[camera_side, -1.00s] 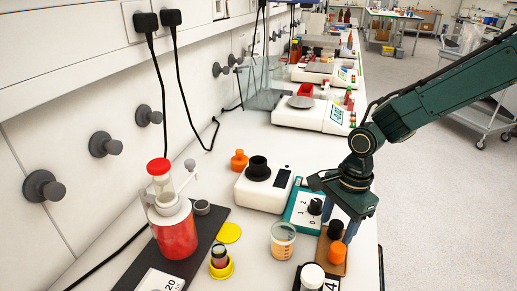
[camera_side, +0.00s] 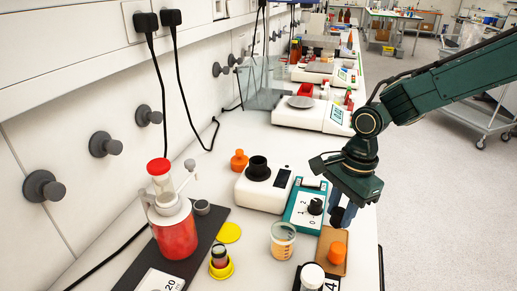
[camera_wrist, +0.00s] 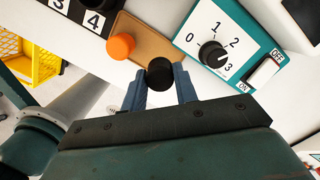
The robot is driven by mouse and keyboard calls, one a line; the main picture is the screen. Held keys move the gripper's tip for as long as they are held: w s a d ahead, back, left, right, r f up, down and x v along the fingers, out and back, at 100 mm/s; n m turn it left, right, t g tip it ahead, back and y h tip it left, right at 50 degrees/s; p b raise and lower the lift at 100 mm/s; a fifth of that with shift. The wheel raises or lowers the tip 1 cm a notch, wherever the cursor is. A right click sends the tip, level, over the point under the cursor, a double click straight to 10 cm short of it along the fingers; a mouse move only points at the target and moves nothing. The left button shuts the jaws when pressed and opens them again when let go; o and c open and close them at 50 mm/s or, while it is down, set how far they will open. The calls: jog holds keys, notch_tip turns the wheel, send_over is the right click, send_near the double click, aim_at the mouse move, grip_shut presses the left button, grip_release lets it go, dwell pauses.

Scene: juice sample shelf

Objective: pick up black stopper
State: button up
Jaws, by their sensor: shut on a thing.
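The black stopper (camera_wrist: 160,74) is between the blue fingertips of my gripper (camera_wrist: 161,87) in the wrist view. In the side view my gripper (camera_side: 343,214) is shut on the black stopper (camera_side: 337,215) and holds it just above the back end of the brown tray (camera_side: 325,240). An orange stopper (camera_side: 337,252) stands on the tray, and it also shows in the wrist view (camera_wrist: 121,46). The stopper's underside is hidden.
A teal dial box (camera_side: 304,212) stands left of my gripper. A beaker of orange liquid (camera_side: 283,241) and a white-capped container (camera_side: 312,276) are near the tray. A red bottle (camera_side: 174,230) stands further left. The table's right edge is close.

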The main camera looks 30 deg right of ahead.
aim_at(333, 210)
notch_tip(333, 210, up, 16)
dwell(0.5)
jog(key=shift+a, duration=0.1)
dwell(0.4)
jog(key=w+a+f+n, duration=0.2)
jog(key=a+f, duration=0.1)
jog(key=a, duration=0.9)
jog(key=w+a+f+n, duration=0.2)
jog(key=w+a+f, duration=0.1)
jog(key=a, duration=0.9)
jog(key=shift+a+f+n+g, duration=0.3)
jog(key=shift+a+f+n, duration=0.1)
jog(key=shift+f, duration=0.25)
jog(key=shift+f, duration=0.15)
jog(key=shift+f, duration=2.15)
jog(key=shift+s+f, duration=0.1)
jog(key=shift+f, duration=1.4)
